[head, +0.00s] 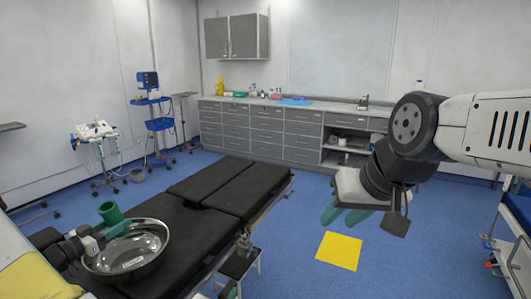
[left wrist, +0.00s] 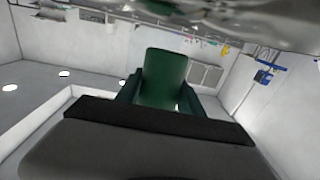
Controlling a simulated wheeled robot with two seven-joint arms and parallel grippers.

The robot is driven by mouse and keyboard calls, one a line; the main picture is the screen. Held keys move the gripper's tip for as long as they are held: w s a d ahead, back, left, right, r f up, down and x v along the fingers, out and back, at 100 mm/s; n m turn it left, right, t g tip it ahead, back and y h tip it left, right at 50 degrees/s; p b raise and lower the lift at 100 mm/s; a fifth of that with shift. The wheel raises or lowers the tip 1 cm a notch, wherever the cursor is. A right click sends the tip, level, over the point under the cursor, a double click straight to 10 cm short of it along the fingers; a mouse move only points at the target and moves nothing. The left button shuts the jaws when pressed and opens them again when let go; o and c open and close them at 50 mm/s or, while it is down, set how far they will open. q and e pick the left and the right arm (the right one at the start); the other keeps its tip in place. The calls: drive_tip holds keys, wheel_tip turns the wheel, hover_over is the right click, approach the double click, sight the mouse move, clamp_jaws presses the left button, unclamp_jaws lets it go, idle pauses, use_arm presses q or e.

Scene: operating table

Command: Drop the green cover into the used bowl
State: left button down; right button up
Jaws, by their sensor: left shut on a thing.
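The green cover (head: 110,212) is a dark green, cylinder-like piece at the lower left of the head view. My left gripper (head: 112,230) is shut on it and holds it over the far left rim of the bowl. The cover also shows in the left wrist view (left wrist: 163,75), between the two fingers. The used bowl (head: 150,262) is a shiny metal bowl on the black table, with a small label inside. My arm hides part of its left side. My right gripper (head: 345,215) hangs over the floor at the right, its green fingers apart and empty.
The black operating table (head: 235,190) has a bare padded top beyond the bowl. A small stand (head: 240,262) with items is beside its right edge. A yellow square (head: 339,250) lies on the blue floor. Grey cabinets (head: 265,132) line the back wall.

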use_arm(q)
drive_tip(key=c, duration=0.7)
unclamp_jaws()
drive_tip(key=shift+o, duration=0.2)
drive_tip(key=v, duration=0.8)
drive_tip(key=shift+w, duration=0.1)
